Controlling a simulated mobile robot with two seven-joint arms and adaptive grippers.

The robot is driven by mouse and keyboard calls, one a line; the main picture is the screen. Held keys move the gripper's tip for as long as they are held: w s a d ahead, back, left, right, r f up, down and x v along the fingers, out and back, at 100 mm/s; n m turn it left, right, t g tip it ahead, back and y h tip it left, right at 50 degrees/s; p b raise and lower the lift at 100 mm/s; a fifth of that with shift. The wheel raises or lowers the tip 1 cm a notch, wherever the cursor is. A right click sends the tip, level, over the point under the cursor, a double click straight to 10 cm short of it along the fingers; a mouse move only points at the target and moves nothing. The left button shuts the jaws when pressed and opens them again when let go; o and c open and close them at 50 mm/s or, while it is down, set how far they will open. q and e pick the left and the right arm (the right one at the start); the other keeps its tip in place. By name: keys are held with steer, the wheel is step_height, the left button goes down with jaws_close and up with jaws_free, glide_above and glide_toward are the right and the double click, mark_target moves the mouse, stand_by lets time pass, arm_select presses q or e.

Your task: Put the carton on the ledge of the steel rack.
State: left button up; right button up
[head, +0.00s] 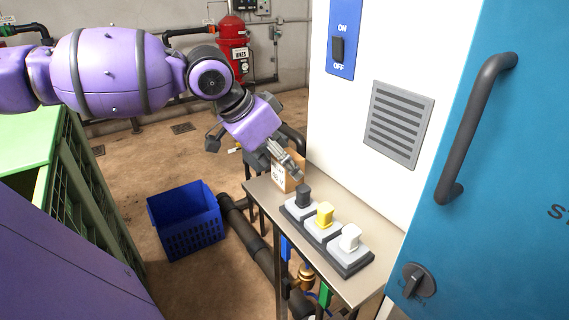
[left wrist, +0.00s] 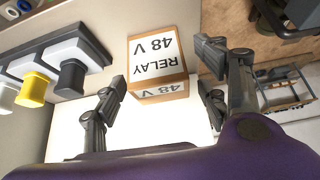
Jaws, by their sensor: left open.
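The carton (head: 279,178) is a small brown box with white "RELAY 48 V" labels, upright at the far end of a narrow grey shelf. In the left wrist view the carton (left wrist: 158,55) sits between and just beyond the fingers. My left gripper (head: 286,160) is open above the carton and partly hides it in the head view. In the left wrist view, the left gripper (left wrist: 162,80) has its fingers apart on either side of the box, not closed on it. I cannot tell which structure is the steel rack. My right gripper is not in view.
A strip of dark, yellow and white plugs (head: 325,222) stands close to the carton on the shelf (head: 262,190). A white cabinet wall (head: 350,150) rises behind. A blue crate (head: 186,222) and dark pipe (head: 240,228) are on the floor.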

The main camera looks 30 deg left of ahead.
arm_select(q)
steer(key=p+v, duration=0.2)
steer(key=v, duration=0.7)
steer(key=shift+r, duration=0.25)
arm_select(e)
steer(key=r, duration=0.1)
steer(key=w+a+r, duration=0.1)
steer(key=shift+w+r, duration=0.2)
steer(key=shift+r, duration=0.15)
arm_select(q)
steer(key=shift+s+f, duration=0.1)
